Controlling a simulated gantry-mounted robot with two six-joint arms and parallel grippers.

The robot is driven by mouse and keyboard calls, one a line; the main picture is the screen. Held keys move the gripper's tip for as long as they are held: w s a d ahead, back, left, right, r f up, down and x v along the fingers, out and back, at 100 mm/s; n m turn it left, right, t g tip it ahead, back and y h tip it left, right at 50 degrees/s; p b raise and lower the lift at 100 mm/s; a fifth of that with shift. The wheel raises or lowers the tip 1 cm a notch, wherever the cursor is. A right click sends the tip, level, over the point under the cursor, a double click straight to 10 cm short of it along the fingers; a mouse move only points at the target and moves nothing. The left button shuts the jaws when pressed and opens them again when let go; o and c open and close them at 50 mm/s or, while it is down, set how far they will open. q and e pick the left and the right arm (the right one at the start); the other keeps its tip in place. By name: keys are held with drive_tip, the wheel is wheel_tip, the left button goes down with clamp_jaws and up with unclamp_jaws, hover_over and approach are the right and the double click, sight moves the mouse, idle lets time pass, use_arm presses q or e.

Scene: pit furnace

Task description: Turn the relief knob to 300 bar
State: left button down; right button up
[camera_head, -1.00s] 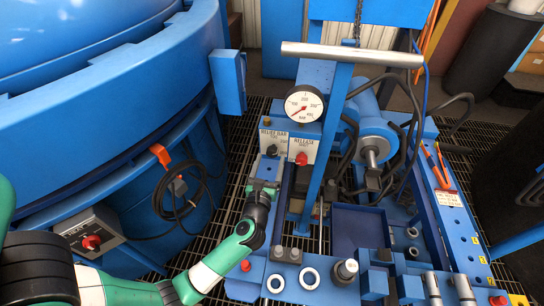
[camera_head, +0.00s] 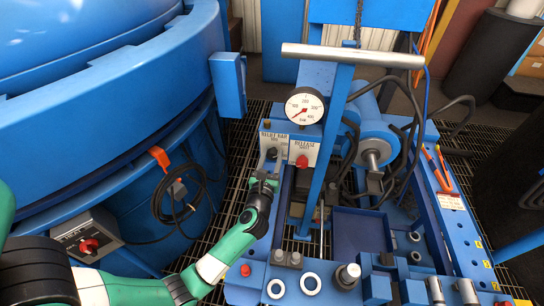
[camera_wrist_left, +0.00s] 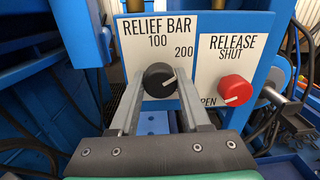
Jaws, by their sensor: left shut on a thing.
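The relief knob (camera_wrist_left: 160,80) is black and round with a white pointer line, on a white plate marked RELIEF BAR (camera_wrist_left: 158,28). The labels 100 and 200 show above it; no 300 label is visible. The pointer is directed right and slightly up, below the 200. In the head view the knob (camera_head: 271,153) is small, just beyond my left gripper (camera_head: 266,170). In the left wrist view my left gripper (camera_wrist_left: 160,88) has one finger on each side of the knob and is shut on it. My right gripper is not in view.
A red release knob (camera_wrist_left: 235,90) sits close to the right of the relief plate. A round pressure gauge (camera_head: 305,106) stands above the plates, its red needle pointing lower left. A blue upright post (camera_head: 330,150) stands right of the panel. A red-knobbed grey box (camera_head: 89,243) is at lower left.

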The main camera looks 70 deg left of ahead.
use_arm(q)
drive_tip(key=shift+r+m+p, duration=0.15)
drive_tip(key=shift+m+p, duration=0.35)
drive_tip(key=shift+p, duration=0.3)
drive_tip(key=m+p, duration=0.5)
drive_tip(key=p, duration=0.1)
drive_tip(key=shift+r+m, duration=0.1)
drive_tip(key=shift+m, duration=0.2)
drive_tip(key=m+p, duration=0.2)
drive_tip(key=m, duration=0.1)
drive_tip(key=shift+g+p, duration=0.3)
drive_tip(key=shift+p, duration=0.05)
drive_tip(key=shift+f+m+p, duration=0.25)
drive_tip(key=shift+m+p, duration=0.4)
drive_tip(key=shift+m, duration=0.45)
drive_tip(key=shift+c, duration=2)
unclamp_jaws()
